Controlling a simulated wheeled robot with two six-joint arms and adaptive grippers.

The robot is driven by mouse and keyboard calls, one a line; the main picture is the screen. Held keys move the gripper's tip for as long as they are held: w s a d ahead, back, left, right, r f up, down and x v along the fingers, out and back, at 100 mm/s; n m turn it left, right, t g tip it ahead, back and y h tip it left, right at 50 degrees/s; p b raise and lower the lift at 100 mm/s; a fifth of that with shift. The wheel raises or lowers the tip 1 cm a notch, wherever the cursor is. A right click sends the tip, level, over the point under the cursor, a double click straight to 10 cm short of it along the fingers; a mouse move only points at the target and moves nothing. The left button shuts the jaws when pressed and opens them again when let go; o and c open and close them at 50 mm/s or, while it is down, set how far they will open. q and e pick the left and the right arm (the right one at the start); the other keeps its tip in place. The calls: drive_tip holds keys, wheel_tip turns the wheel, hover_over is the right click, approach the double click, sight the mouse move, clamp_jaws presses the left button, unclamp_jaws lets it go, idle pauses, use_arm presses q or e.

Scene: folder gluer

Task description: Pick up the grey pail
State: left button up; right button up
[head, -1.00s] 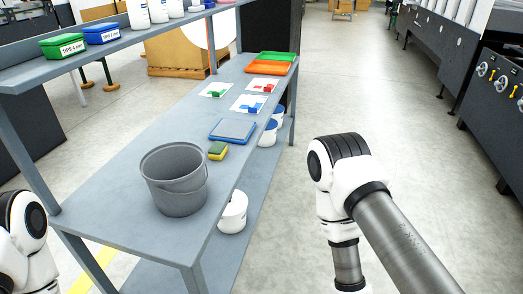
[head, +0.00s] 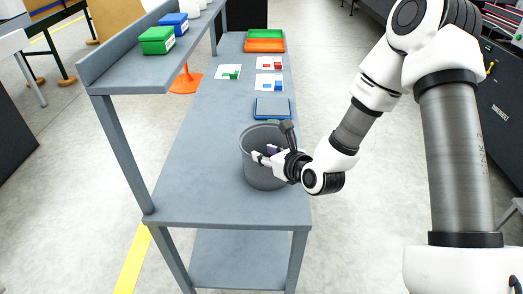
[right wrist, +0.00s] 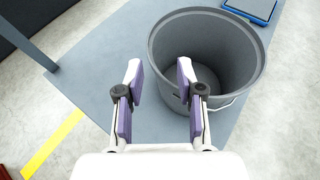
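The grey pail (head: 259,178) stands upright on the grey bench near its front right corner. It also shows in the right wrist view (right wrist: 228,50), empty, with its thin wire handle (right wrist: 224,107) down on the near right side. My right gripper (head: 262,154) is at the pail's rim in the head view. In the right wrist view my right gripper (right wrist: 160,72) is open, with one finger left of the pail and the other overlapping its near left rim. I cannot tell whether that finger is inside the pail or above it. My left gripper is out of view.
A blue tray (head: 272,108) lies behind the pail, with cards (head: 269,63) and orange and green trays (head: 264,45) farther back. A raised shelf (head: 135,60) with green (head: 157,40) and blue boxes runs along the left. The bench left of the pail is clear.

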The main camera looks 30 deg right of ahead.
sight(242, 148)
drive_tip(key=x, duration=0.2)
drive_tip(key=p+x, duration=0.1)
drive_tip(key=x, duration=0.2)
drive_tip(key=a+p+x, duration=0.1)
drive_tip(key=x, duration=0.1)
drive_tip(key=shift+w+f, duration=0.15)
drive_tip(key=shift+f, duration=0.1)
drive_tip(key=shift+w+a+f, duration=0.15)
drive_tip(key=shift+w+f, duration=0.1)
drive_tip(key=shift+w, duration=0.05)
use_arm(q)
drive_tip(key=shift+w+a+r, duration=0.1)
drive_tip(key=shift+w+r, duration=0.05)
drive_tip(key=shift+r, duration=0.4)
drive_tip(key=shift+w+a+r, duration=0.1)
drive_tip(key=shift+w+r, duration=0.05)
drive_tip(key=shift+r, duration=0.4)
use_arm(e)
clamp_jaws()
